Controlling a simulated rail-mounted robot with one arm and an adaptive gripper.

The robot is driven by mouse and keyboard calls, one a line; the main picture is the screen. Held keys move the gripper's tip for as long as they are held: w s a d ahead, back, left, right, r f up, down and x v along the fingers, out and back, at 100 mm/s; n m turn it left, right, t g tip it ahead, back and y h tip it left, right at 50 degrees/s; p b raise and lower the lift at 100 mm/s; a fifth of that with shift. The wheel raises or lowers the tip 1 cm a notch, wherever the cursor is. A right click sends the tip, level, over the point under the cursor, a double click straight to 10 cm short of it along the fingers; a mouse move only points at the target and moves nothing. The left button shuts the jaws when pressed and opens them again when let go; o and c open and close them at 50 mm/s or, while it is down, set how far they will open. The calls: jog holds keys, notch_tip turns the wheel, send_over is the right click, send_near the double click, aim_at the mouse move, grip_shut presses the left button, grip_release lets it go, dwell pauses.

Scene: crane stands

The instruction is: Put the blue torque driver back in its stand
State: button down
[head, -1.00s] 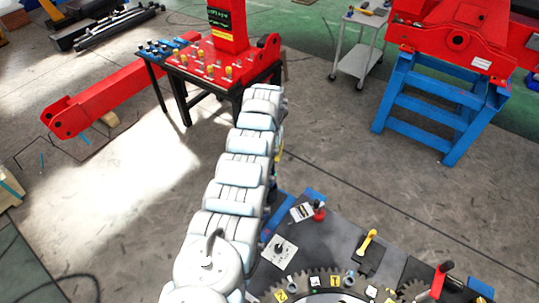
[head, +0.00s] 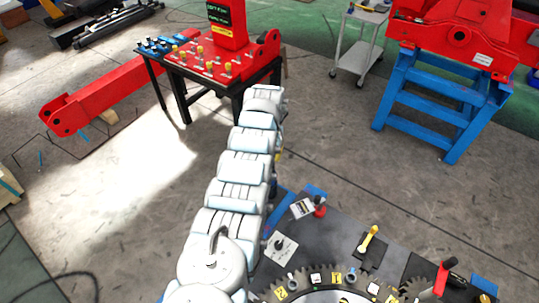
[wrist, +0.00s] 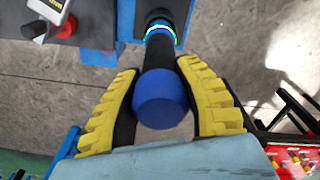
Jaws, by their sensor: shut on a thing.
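The blue torque driver shows in the wrist view, with a round blue end cap (wrist: 162,98) toward the camera and a dark body with a glowing cyan ring beyond it. My gripper (wrist: 162,85) has its yellow ribbed fingers on both sides of the driver and is shut on it. The driver's far end lies over a blue piece (wrist: 182,14) at the top edge. I cannot tell whether that piece is the stand, or whether the driver touches it. In the head view my arm hides the gripper and the driver.
A dark worktable (head: 335,232) with a toothed gear ring (head: 325,280), a yellow lever (head: 368,240) and a red-handled tool (head: 445,272) is at the lower right. A red console (head: 215,60) stands behind. A blue frame (head: 435,105) stands at the right. Floor between them is clear.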

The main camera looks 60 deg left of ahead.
jog(key=shift+f, duration=0.25)
jog(key=shift+f+b, duration=1.05)
jog(key=shift+b, duration=0.1)
jog(key=c, duration=0.7)
grip_release()
jog(key=shift+a+r, duration=0.1)
jog(key=shift+r+p, duration=2.1)
jog(key=shift+r, duration=0.3)
